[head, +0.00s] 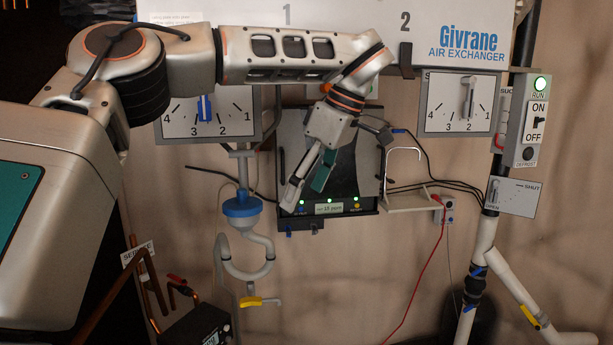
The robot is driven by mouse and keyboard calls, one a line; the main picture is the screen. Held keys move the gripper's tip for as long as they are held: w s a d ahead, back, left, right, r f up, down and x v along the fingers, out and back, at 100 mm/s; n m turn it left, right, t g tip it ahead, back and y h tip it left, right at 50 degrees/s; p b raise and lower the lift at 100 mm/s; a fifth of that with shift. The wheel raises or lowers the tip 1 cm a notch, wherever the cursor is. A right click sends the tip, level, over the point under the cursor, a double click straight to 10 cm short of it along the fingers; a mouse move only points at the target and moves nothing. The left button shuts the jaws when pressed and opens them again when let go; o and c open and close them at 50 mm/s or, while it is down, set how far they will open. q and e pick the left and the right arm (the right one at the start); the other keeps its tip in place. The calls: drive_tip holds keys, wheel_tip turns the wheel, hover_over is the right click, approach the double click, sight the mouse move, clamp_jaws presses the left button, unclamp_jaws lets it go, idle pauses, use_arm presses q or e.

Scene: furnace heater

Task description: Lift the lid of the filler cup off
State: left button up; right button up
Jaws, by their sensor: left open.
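A round blue cup-like piece (242,207), which looks like the filler cup with its lid, sits upright on the grey piping left of the centre. My right gripper is not in view.
A dark box (363,165) with a small display is behind my left gripper. A curved grey trap pipe (245,275) with a yellow-handled valve (258,302) hangs below the cup. A white bracket shelf (411,202) and a red cable (429,275) are to the right.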

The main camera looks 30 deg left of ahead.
use_arm(q)
wheel_tip(320, 180, up, 2)
drive_tip(key=a, duration=0.2)
approach(243, 189)
drive_tip(key=x, duration=0.5)
drive_tip(key=shift+s+a+f, duration=0.2)
drive_tip(key=shift+a+f, duration=0.05)
drive_tip(key=shift+f, duration=0.05)
drive_tip(key=x, duration=0.3)
drive_tip(key=shift+f, duration=0.35)
drive_tip(key=shift+a+f, duration=0.3)
drive_tip(key=shift+f, duration=0.25)
drive_tip(key=shift+c, duration=0.3)
drive_tip(key=c, duration=1.3)
